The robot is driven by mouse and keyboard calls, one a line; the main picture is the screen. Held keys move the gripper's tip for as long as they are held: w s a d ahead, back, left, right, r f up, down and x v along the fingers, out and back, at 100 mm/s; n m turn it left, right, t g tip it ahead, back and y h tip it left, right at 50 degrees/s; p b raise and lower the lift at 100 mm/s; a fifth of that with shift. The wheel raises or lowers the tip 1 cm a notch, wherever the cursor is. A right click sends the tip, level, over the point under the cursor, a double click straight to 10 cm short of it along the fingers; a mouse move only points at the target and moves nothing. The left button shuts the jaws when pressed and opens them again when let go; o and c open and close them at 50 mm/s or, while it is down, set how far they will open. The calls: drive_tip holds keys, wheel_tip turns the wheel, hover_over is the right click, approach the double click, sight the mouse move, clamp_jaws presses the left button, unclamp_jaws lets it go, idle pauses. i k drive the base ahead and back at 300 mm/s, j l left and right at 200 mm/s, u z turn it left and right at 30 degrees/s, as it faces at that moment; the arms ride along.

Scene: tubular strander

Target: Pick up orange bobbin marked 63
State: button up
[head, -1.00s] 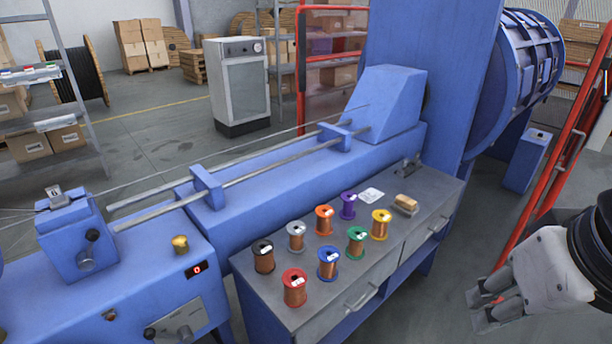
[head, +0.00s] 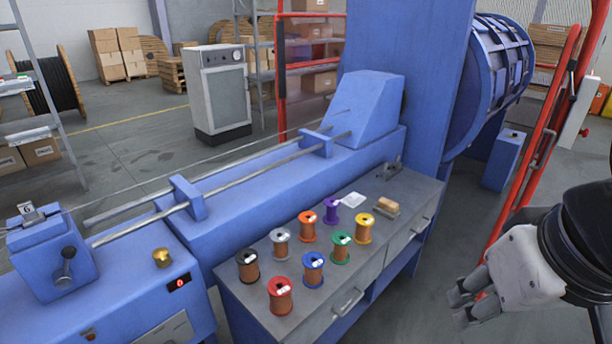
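The orange bobbin (head: 307,226) stands upright on the grey workbench top (head: 236,296), in the back part of a group of bobbins wound with copper-coloured wire. Its white label is too small to read. A grey bobbin (head: 280,244) is left of it, a purple one (head: 332,212) behind to the right, and a green one (head: 341,246) in front to the right. My gripper (head: 462,308) is at the lower right, away from the bench and right of all the bobbins. Its fingers are apart, with nothing visible between them.
Black (head: 248,266), blue (head: 313,268), red (head: 280,294) and yellow (head: 362,228) bobbins stand close by. The blue machine (head: 270,178) runs behind the bench. A red guard frame (head: 548,130) rises at right.

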sight(307, 235)
drive_tip(key=u, duration=0.7)
drive_tip(key=i+l, duration=0.2)
drive_tip(key=i, duration=0.3)
drive_tip(key=i+l, duration=0.2)
drive_tip(key=i, duration=0.25)
drive_tip(key=u, duration=0.05)
